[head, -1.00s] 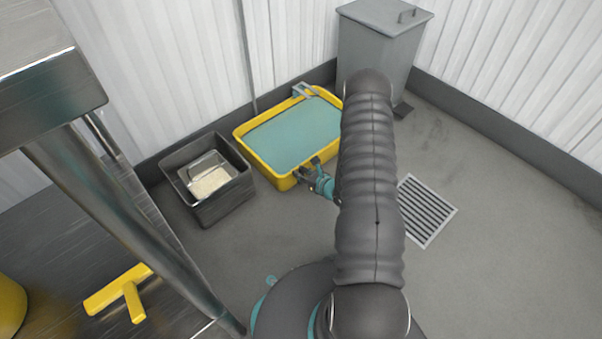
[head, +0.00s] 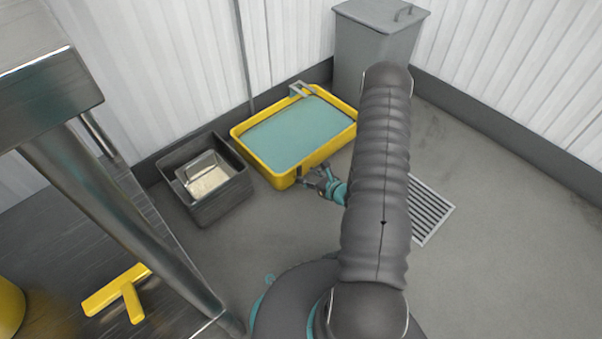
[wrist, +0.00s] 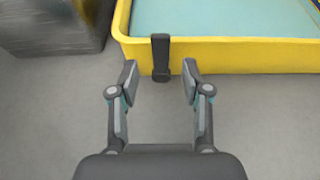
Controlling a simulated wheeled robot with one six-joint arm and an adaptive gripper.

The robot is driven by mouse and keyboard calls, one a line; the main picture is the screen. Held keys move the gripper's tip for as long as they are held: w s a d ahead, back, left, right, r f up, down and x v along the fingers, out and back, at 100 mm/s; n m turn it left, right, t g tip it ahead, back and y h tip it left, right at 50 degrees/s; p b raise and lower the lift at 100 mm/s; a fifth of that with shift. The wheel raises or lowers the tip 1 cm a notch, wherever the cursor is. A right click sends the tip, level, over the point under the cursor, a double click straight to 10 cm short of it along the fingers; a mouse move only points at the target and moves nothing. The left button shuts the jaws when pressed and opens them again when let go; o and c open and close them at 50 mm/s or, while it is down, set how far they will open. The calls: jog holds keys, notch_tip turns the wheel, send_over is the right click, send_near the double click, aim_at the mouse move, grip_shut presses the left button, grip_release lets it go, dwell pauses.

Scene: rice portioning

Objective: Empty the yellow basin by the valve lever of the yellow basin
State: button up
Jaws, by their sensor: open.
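The yellow basin (head: 287,166) stands on the floor by the back wall, with blue-green liquid in it. It also shows in the wrist view (wrist: 240,53). The dark valve lever (wrist: 161,56) hangs at the basin's near wall, its lower end just beyond my fingertips. My gripper (wrist: 160,78) is open and empty, with one finger on each side of the lever's line and not touching it. In the head view my gripper (head: 310,180) is low beside the basin's front wall; the lever cannot be made out there.
A dark grey bin (head: 215,208) with a clear container of rice (head: 203,176) stands left of the basin. A tall grey lidded bin (head: 372,48) stands behind. A floor drain grate (head: 430,212) lies to the right.

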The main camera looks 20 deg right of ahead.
jog(key=v, duration=0.6)
jog(key=shift+s, duration=0.15)
dwell(0.3)
